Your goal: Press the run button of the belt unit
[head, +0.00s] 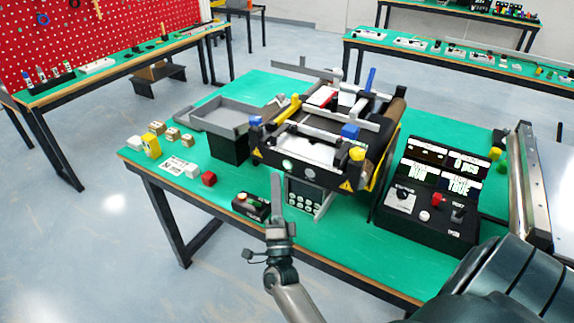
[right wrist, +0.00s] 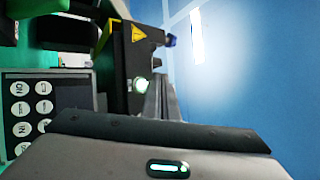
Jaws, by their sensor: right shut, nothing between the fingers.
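The belt unit (head: 330,140) stands on the green table, with rollers, rails and yellow and blue end pieces. A lit green-white round button (head: 287,164) sits on its front face; it also shows in the right wrist view (right wrist: 140,84), just left of my fingertips. I cannot read a label on it. My right gripper (head: 277,177) is shut and empty, fingers pointing toward the unit's front, just below and left of the button in the head view. In the right wrist view its fingers (right wrist: 160,98) look close to the button; contact cannot be told. My left gripper is not in view.
A keypad panel (head: 305,196) is beside my fingers. A small box with buttons (head: 250,207) lies to the left. A black console (head: 430,195) with lit displays stands at right. A grey tray (head: 220,115), small blocks and a red cube (head: 208,179) occupy the left side.

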